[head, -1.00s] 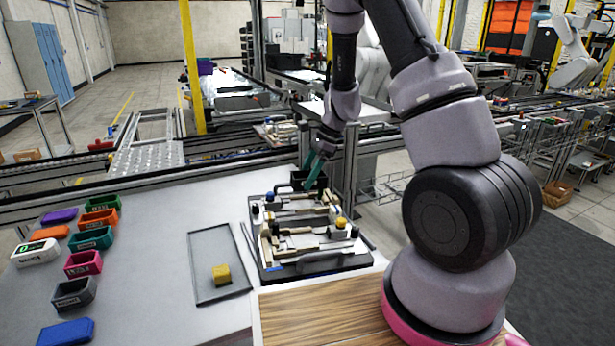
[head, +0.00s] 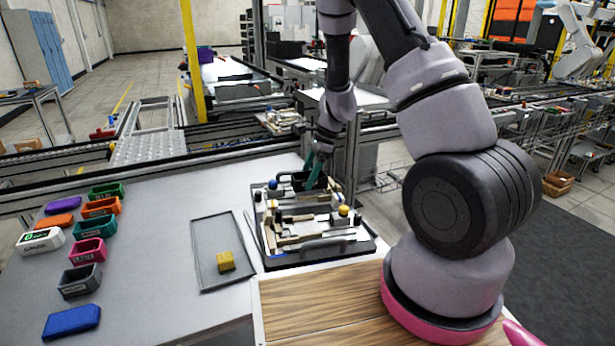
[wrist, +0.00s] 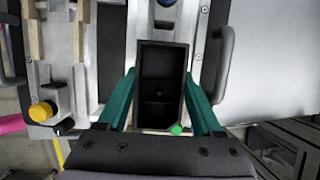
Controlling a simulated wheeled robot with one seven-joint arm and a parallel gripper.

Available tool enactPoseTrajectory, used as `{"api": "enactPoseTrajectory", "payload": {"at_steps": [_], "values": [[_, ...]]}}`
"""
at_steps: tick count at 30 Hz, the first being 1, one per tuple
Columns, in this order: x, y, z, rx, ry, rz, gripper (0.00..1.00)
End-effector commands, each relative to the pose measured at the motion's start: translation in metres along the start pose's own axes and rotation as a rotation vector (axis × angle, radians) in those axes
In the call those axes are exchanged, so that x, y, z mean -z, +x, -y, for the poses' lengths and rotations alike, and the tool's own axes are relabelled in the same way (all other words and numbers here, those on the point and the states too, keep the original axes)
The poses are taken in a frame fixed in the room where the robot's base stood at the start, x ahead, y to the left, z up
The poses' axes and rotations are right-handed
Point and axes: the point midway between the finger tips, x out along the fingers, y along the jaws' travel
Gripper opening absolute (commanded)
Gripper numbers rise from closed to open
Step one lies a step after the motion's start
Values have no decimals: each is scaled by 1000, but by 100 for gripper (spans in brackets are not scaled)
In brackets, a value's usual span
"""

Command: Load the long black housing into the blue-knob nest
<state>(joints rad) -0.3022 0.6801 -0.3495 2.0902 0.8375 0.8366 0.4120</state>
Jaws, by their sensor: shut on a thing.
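The long black housing (wrist: 163,85) is an open-topped box. In the wrist view it lies lengthwise between the two teal fingers of my gripper (wrist: 162,108), which is shut on its sides. In the head view the housing (head: 292,181) shows dark beside my gripper (head: 314,172), at the far side of the fixture pallet (head: 330,257). The blue knob (head: 272,184) stands just left of it. In the wrist view the blue knob (wrist: 166,3) is beyond the housing's far end. Whether the housing touches the nest surface is hidden.
A yellow knob (head: 343,210) stands on the pallet's nearer right side. Several coloured bins, including a pink one (head: 88,252), stand at the left. Bare table lies between bins and tray.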

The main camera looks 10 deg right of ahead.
Motion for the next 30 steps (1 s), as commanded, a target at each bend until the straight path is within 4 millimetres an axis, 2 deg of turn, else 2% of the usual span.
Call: {"api": "enactPoseTrajectory", "payload": {"at_steps": [20, 21, 23, 30], "values": [[6, 14, 0, 1, 0, 0, 5], [6, 14, 0, 1, 0, 0, 79], [6, 14, 0, 1, 0, 0, 100], [6, 14, 0, 0, -1, 0, 100]]}}
